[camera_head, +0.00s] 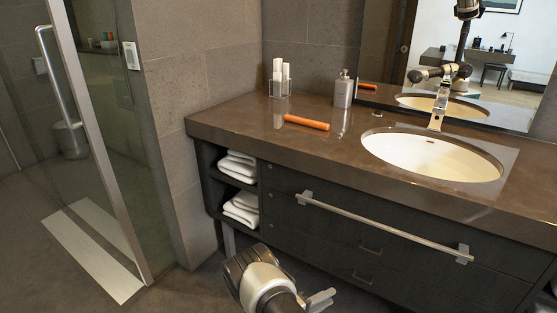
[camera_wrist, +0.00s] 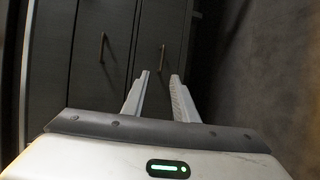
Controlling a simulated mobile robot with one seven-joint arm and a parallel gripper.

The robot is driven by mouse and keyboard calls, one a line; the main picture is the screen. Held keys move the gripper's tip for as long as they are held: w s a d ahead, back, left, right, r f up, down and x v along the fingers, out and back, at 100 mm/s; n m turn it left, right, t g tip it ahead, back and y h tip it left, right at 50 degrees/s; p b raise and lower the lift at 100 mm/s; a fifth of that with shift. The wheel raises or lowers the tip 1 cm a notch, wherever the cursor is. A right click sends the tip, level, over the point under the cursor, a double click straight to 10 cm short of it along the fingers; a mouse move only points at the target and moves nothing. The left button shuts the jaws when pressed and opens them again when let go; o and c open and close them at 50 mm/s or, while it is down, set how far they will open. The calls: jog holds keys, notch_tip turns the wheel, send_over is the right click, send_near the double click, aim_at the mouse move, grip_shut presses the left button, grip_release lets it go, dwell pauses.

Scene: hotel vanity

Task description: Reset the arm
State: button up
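My gripper (camera_head: 318,301) is low in front of the vanity cabinet (camera_head: 330,235), at the bottom of the head view. In the wrist view my gripper (camera_wrist: 160,95) shows two pale fingers with a clear gap between them. Nothing is between the fingers. They point toward dark drawer fronts that carry small handles (camera_wrist: 102,47), and are apart from them as far as I can tell. Part of my arm is cut off by the lower edge of the head view.
The countertop (camera_head: 240,125) holds an orange cylinder (camera_head: 307,123), a clear holder (camera_head: 279,88), a soap dispenser (camera_head: 343,90) and a sink (camera_head: 430,155). A long towel bar (camera_head: 385,228) sticks out from the cabinet. Folded towels (camera_head: 240,167) fill the open shelves. A glass door (camera_head: 105,140) stands at left.

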jog(key=s+d+r+m+g+y, duration=0.1)
jog(key=s+r+m+g+y, duration=0.2)
jog(key=r, duration=1.3)
jog(key=s+d+r+m+g+y, duration=0.1)
jog(key=r+m+g, duration=0.35)
jog(key=r, duration=1.05)
jog(key=s+a+r+t+y, duration=0.3)
jog(key=s+a+r+y, duration=0.15)
jog(key=s+r, duration=0.55)
jog(key=s+a+r+t+y, duration=0.2)
jog(key=s+a+r+y, duration=0.25)
jog(key=s+r, duration=0.6)
notch_tip(320, 180, up, 28)
jog(key=p, duration=2.8)
jog(key=shift+s+d+f+n+y, duration=0.25)
jog(key=shift+s+n+y, duration=0.1)
jog(key=shift+y, duration=0.05)
jog(key=shift+t, duration=0.25)
